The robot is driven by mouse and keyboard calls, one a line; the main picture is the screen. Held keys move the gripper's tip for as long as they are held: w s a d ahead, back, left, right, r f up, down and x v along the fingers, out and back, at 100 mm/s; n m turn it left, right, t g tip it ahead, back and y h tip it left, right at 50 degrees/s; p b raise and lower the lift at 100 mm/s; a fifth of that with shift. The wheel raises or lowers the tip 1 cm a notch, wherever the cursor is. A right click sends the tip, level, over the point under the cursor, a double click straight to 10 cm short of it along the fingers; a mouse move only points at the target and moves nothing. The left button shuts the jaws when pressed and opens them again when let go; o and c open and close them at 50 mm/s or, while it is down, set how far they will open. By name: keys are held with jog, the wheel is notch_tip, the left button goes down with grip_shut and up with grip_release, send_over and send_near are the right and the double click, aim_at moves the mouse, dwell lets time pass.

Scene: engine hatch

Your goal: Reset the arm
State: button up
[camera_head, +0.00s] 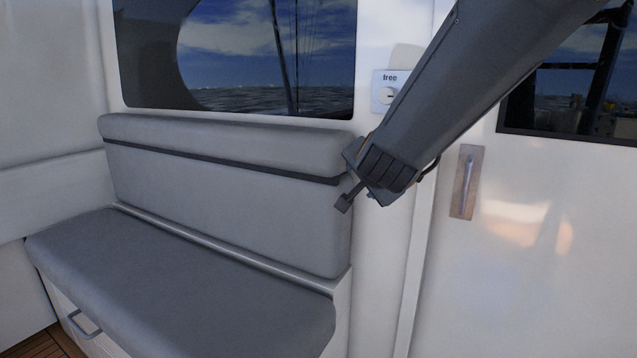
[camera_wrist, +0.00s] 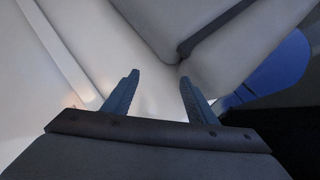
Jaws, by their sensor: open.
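My gripper (camera_wrist: 158,90) is open and empty in the wrist view, its two fingers apart with only pale wall and grey cushion behind them. In the head view my arm comes down from the top right. My gripper (camera_head: 358,200) shows there at the arm's lower end, in front of the right end of the seat backrest. One finger is visible there and most of the other is hidden by the wrist. I cannot tell how far the fingers are from the backrest.
A grey bench backrest (camera_head: 220,190) and seat cushion (camera_head: 180,285) fill the left. A drawer handle (camera_head: 83,325) is below. A "free" dial (camera_head: 387,96) is on the wall by my arm. A white door with a handle (camera_head: 466,182) stands right. Windows are above.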

jog(key=s+d+f+n+g, duration=0.4)
jog(key=s+f+n+g, duration=0.1)
jog(key=s+f, duration=0.65)
jog(key=s+d+f+n+g, duration=0.55)
jog(key=s+f, duration=0.45)
jog(key=s, duration=0.3)
jog(key=s+a+r+g+p, duration=0.1)
jog(key=s+r+g+p, duration=0.1)
jog(key=s+r+p, duration=0.5)
jog(key=shift+s+r+p, duration=0.25)
jog(key=shift+r+p, duration=0.5)
jog(key=shift+p, duration=0.2)
jog(key=shift+g, duration=0.25)
